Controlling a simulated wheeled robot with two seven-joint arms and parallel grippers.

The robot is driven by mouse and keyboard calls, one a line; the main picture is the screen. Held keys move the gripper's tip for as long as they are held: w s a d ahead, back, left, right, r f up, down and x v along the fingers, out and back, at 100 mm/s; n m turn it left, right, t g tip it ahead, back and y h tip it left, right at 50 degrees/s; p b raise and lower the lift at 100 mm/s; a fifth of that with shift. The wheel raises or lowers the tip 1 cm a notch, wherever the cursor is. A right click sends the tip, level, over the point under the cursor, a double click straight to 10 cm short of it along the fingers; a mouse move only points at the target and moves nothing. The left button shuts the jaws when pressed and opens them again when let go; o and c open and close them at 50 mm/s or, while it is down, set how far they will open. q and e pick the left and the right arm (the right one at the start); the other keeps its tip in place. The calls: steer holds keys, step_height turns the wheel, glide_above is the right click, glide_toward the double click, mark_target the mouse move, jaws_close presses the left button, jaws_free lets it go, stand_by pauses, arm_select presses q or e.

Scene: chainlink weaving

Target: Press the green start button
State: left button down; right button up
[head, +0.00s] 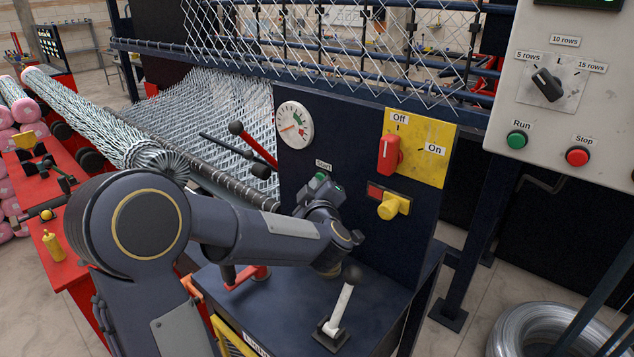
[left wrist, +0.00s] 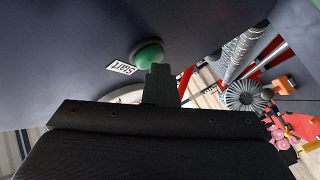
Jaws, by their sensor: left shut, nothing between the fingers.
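The green start button (left wrist: 147,53) is a round dome on the dark panel in the left wrist view, beside a white "Start" label (left wrist: 120,67). In the head view the "Start" label (head: 323,165) shows just above my left gripper (head: 318,184), which largely hides the button there. My left gripper (left wrist: 160,72) is shut and empty. Its fingertips overlap the lower right edge of the button in the left wrist view; I cannot tell whether they touch it. My right gripper is not in view.
The dark machine panel (head: 345,150) carries a dial gauge (head: 294,124), a red Off/On switch (head: 389,154) and a yellow knob (head: 393,206). A grey control box (head: 600,110) hangs at the right.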

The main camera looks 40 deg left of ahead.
arm_select(q)
steer(key=shift+w+d+r, duration=0.1)
steer(key=shift+w, duration=0.2)
steer(key=shift+s, duration=0.2)
stand_by(0.4)
steer(key=s, duration=0.6)
steer(key=shift+a+b, duration=0.3)
steer(key=shift+b, duration=0.15)
stand_by(0.4)
